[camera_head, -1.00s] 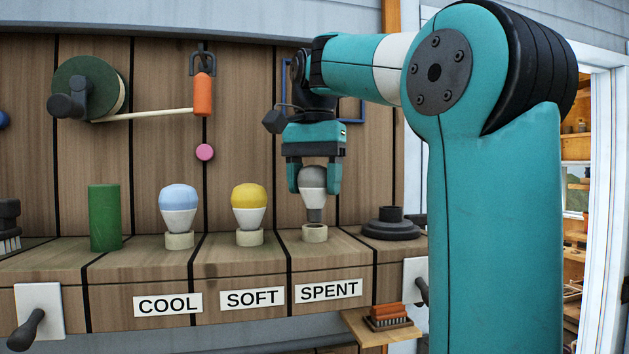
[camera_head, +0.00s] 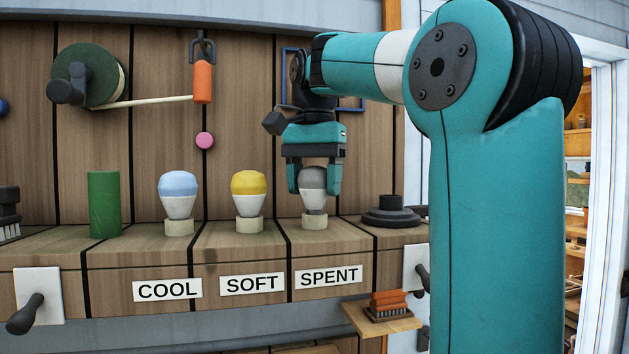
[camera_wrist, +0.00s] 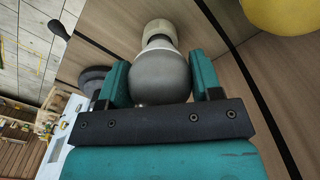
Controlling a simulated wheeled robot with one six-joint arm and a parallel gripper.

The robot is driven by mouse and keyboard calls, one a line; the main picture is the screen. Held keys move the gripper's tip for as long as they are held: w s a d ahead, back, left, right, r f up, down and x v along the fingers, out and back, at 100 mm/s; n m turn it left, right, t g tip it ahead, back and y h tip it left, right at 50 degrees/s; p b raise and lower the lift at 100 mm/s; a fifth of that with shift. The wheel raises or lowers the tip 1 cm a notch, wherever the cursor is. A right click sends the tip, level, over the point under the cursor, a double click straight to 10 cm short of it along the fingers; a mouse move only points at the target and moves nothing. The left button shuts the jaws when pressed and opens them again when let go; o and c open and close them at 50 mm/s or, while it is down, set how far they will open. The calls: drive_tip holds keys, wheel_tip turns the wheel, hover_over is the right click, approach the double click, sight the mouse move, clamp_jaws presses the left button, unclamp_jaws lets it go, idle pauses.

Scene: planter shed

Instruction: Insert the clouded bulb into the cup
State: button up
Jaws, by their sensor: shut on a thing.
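The clouded grey bulb (camera_head: 313,182) is between the fingers of my gripper (camera_head: 315,182), which is shut on it. It is upright, with its base at the top of the cream cup (camera_head: 314,221) above the SPENT label. In the wrist view the grey bulb (camera_wrist: 160,76) sits between both teal fingers, with its narrow neck meeting the cup (camera_wrist: 160,32). The base looks at or just inside the cup's mouth; how deep it sits I cannot tell.
A yellow-topped bulb (camera_head: 249,192) stands in the cup at SOFT, and a blue-topped bulb (camera_head: 178,194) in the cup at COOL. A green cylinder (camera_head: 104,204) is at left. A dark round stand (camera_head: 391,212) is close on the right.

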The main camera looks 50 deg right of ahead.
drive_tip(key=shift+f, duration=0.35)
drive_tip(key=o, duration=1)
drive_tip(key=shift+c, duration=0.2)
wheel_tip(320, 180, up, 12)
drive_tip(key=p, duration=0.4)
